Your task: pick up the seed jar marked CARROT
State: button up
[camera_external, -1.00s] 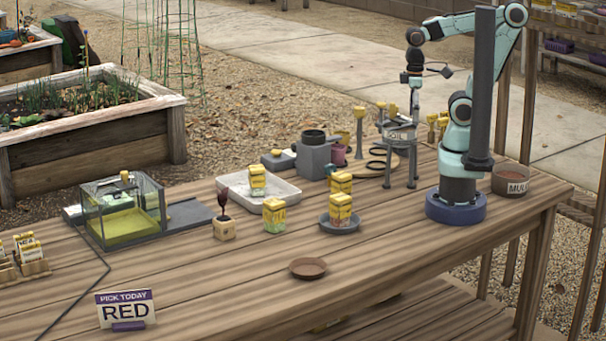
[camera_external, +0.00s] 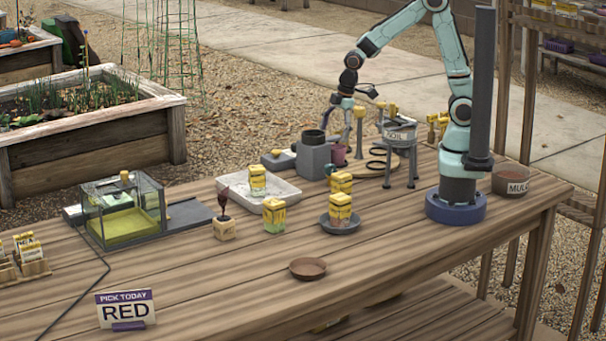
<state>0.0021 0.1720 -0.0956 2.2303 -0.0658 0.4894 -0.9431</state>
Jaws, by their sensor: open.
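Several small jars with yellow lids stand on the table: one in the white tray (camera_external: 258,183), one on the bare wood (camera_external: 274,217), one on a dark saucer (camera_external: 340,212), and one just behind that saucer (camera_external: 341,184). Their labels are too small to read, so I cannot tell which is marked CARROT. My gripper (camera_external: 338,120) is open and points down, appearing above and behind the grey grinder-like device. It is apart from all these jars.
The grey device (camera_external: 314,160) and a SOIL container on legs (camera_external: 399,134) stand at the back. A glass-sided box (camera_external: 124,208) is at left. A sign reading PICK TODAY RED (camera_external: 126,310) and a brown dish (camera_external: 307,268) are in front. The front middle is mostly clear.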

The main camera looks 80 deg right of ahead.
aim_at(342, 187)
jog(key=f+g, duration=0.1)
jog(key=f, duration=0.2)
jog(key=s+f+g, duration=0.1)
jog(key=f, duration=0.2)
jog(key=s+d+f+g, duration=0.1)
jog(key=f, duration=0.2)
jog(key=shift+d+f, duration=0.1)
jog(key=shift+f, duration=0.1)
notch_tip(342, 187, down, 7)
jog(key=shift+r, duration=0.2)
jog(key=c, duration=1.3)
